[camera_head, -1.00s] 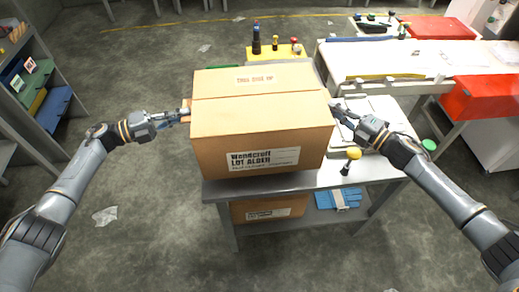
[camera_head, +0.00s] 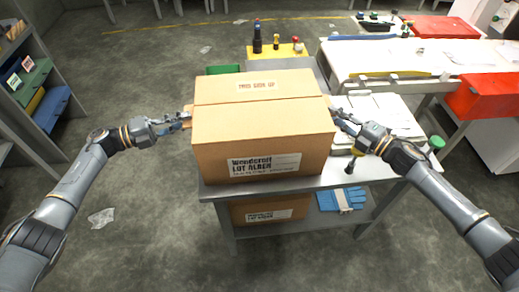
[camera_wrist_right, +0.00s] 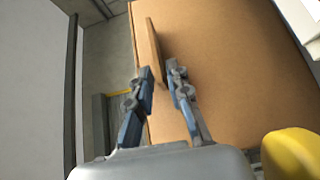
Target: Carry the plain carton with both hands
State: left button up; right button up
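The brown carton (camera_head: 263,125) is over the front of the grey work table, its white label facing me. I cannot tell whether its underside touches the table top. My left gripper (camera_head: 184,120) is at its left side, on a small tan tab there. My right gripper (camera_head: 340,118) is at its right side. In the right wrist view, my right gripper (camera_wrist_right: 158,75) has its fingers on either side of a thin brown tab standing out from the carton (camera_wrist_right: 215,60). The left fingertips are small and partly hidden.
Behind stand bottles on a yellow surface (camera_head: 285,52). Shelving is at left; open floor lies in front and left.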

pick_arm(q)
jog(key=shift+d+r, duration=0.1)
pick_arm(e)
jog(key=shift+s+a, duration=0.1)
pick_arm(q)
jog(key=v, duration=1.2)
pick_arm(e)
jog(key=v, duration=1.2)
